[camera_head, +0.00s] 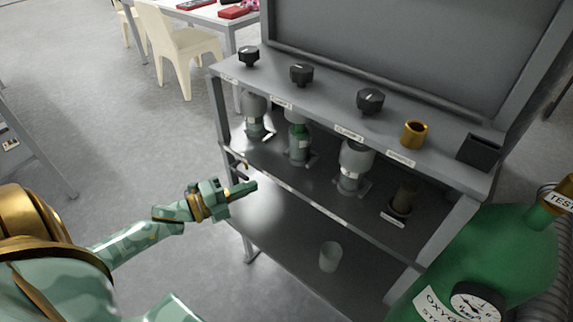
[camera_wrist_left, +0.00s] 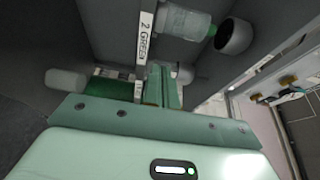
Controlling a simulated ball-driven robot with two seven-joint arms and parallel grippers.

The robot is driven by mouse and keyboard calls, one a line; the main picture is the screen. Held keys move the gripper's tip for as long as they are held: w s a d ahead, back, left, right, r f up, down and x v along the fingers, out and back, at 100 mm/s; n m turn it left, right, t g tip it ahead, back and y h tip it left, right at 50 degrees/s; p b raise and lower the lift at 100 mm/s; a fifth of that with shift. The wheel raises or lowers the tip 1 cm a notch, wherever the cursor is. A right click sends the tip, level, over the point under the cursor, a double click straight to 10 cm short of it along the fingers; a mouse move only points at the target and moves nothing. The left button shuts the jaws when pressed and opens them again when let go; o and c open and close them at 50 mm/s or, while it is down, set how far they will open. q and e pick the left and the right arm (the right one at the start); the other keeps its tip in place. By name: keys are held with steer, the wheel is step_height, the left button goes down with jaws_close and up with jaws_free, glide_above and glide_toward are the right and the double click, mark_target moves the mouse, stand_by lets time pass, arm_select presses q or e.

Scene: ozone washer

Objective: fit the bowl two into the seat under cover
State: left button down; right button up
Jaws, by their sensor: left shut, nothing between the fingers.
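The second station (camera_head: 299,145) from the left hangs under the upper shelf and has a green-tinted bowl at the middle shelf. A loose translucent cup (camera_head: 330,257) stands on the bottom shelf. No marking shows which one is bowl two. My left gripper (camera_head: 250,187) is shut and empty, by the front left edge of the rack, apart from the bowls. In the left wrist view its fingers (camera_wrist_left: 162,88) are together beside a label strip reading "2 GREEN" (camera_wrist_left: 145,38). A pale cylinder with a green end (camera_wrist_left: 185,22) lies beyond. My right gripper is out of view.
The grey rack's top (camera_head: 330,118) carries several black knobs and a brass ring (camera_head: 414,134). Other stations hang at left (camera_head: 256,118) and right (camera_head: 354,165). A green oxygen bottle (camera_head: 490,262) blocks the right front. Open floor (camera_head: 195,250) lies left of the rack.

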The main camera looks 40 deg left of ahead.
mark_target(291, 158)
arm_select(q)
steer(key=b+x, duration=0.1)
steer(key=x, duration=0.2)
steer(key=a+x, duration=0.1)
steer(key=x, duration=0.3)
steer(key=w+a+b+x, duration=0.1)
steer(key=x, duration=0.2)
steer(key=shift+w+d+f+b, duration=0.1)
steer(key=shift+w+f+b, duration=0.1)
steer(key=shift+b, duration=0.15)
steer(key=shift+w+r, duration=0.1)
steer(key=shift+w, duration=0.45)
steer(key=shift+w+a+r, duration=0.15)
steer(key=shift+w+a, duration=0.3)
steer(key=shift+a, duration=0.15)
steer(key=shift+r, duration=0.1)
